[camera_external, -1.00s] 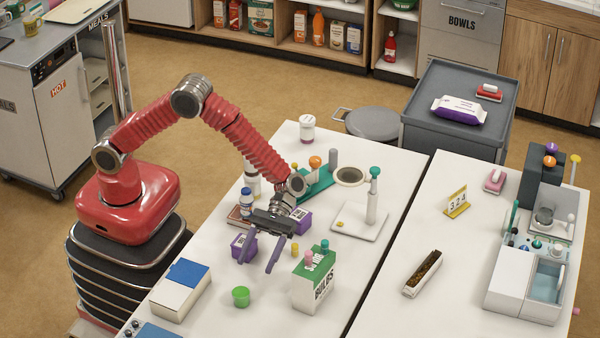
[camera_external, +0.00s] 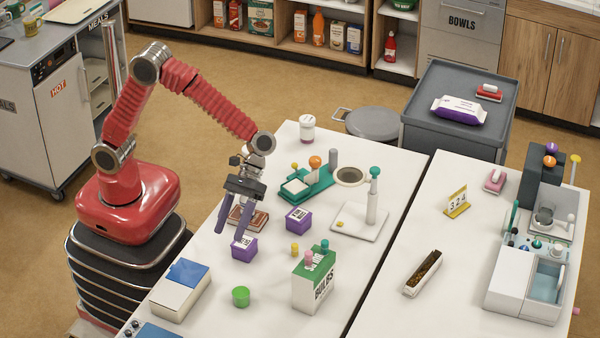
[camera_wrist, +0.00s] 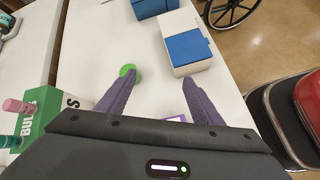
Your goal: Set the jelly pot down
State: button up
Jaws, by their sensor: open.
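A small round green pot (camera_external: 241,297), which I take to be the jelly pot, stands upright on the white table near its front left edge. It also shows in the wrist view (camera_wrist: 128,71), beyond the left fingertip. My gripper (camera_external: 230,232) points down with its two purple fingers apart and nothing visible held between them. In the wrist view my gripper (camera_wrist: 157,79) is also spread. A purple box (camera_external: 245,250) with a white label is just below the fingers, partly covered by them; whether they touch it cannot be told.
A second purple box (camera_external: 299,222) stands to the right. Bare tabletop lies around the pot.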

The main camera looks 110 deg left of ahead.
jog(key=s+a+r+m+t+y, duration=0.2)
jog(key=s+a+r+m+y, duration=0.1)
jog(key=s, duration=0.5)
jog(key=s+a+r+m+t+y, duration=0.2)
jog(key=s+a+r+m+y, duration=0.1)
jog(key=s+a+m, duration=0.2)
jog(key=s+a+r+m+t+y, duration=0.2)
jog(key=s+a+r+m+y, duration=0.1)
jog(key=s, duration=0.7)
jog(key=shift+s+a+r+m+y, duration=0.3)
jog(key=shift+a+r+m+y, duration=0.15)
jog(key=shift+a+m, duration=0.45)
